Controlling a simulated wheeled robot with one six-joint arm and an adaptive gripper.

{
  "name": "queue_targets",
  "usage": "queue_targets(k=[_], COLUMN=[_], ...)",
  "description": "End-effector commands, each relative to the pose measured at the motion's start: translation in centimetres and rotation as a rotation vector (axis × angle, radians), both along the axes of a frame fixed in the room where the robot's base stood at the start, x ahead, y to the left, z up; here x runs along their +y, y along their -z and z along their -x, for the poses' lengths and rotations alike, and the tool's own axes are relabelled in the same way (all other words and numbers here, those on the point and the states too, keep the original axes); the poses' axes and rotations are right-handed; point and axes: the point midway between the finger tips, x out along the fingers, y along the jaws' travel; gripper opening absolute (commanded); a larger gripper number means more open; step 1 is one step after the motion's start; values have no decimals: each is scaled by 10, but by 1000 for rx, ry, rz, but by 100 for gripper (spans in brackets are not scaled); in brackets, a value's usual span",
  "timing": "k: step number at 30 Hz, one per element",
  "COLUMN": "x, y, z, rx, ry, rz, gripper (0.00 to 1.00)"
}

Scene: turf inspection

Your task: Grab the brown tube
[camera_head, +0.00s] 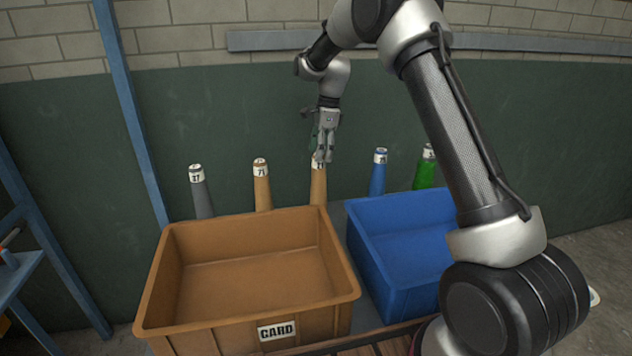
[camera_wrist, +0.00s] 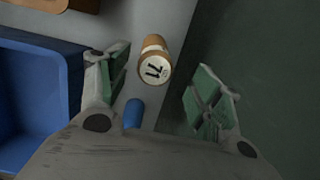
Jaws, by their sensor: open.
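Two brown tubes with white-labelled tops stand upright behind the brown box in the head view, one at left (camera_head: 263,190) and one at right (camera_head: 318,187). My gripper (camera_head: 322,156) points down at the top of the right brown tube. In the wrist view, a brown tube (camera_wrist: 154,47) with a label reading 71 lies between and slightly beyond the spread fingers of my open gripper (camera_wrist: 160,84). The fingers do not appear to touch it. The tube's lower part is hidden behind the box in the head view.
A brown box (camera_head: 147,301) marked CARD and a blue box (camera_head: 392,271) stand in front. A grey tube (camera_head: 202,195) stands at left, a blue tube (camera_head: 378,177) and a green tube (camera_head: 425,172) at right. A dark green wall (camera_head: 90,140) is behind.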

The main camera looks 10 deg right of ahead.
Motion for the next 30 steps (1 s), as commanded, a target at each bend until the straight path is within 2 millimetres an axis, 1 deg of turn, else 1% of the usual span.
queue_targets(k=[6, 11, 13, 17, 20, 26, 30], x=[5, 8, 9, 12, 13, 13, 13], y=[25, 46, 58, 75, 80, 80, 80], z=[-1, 4, 8, 7, 7, 7, 7], rx=[7, 9, 9, 7, 4, 4, 4], ry=[12, 11, 10, 10, 9, 9, 9], rz=[0, 1, 1, 1, 0, 0, 0], gripper=[65, 65, 65, 65, 65, 65, 40])
